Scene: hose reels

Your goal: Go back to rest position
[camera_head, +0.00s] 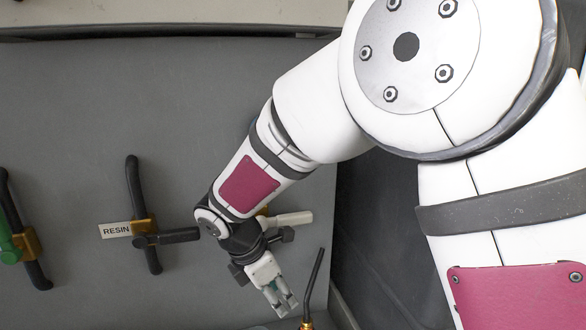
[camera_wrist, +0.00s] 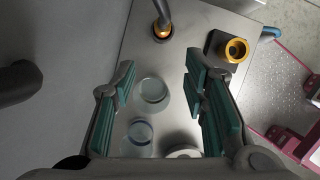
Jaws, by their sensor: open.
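My gripper (camera_head: 284,304) hangs at the end of my white arm, low in the middle of the head view, in front of the grey panel (camera_head: 80,110). In the wrist view my gripper (camera_wrist: 160,76) is open, its teal-padded fingers apart with nothing held between them. Beyond the fingers, clear round glass pieces (camera_wrist: 153,90) stand on a metal surface (camera_wrist: 185,30); they look apart from the pads. A black hose (camera_head: 315,278) with a brass end is just right of my gripper in the head view.
A black handle with a RESIN label (camera_head: 116,230) is on the panel, left of my arm. A green-and-brass handle (camera_head: 22,245) is at the far left. In the wrist view, a brass fitting on a black block (camera_wrist: 236,50) stands right of the fingers.

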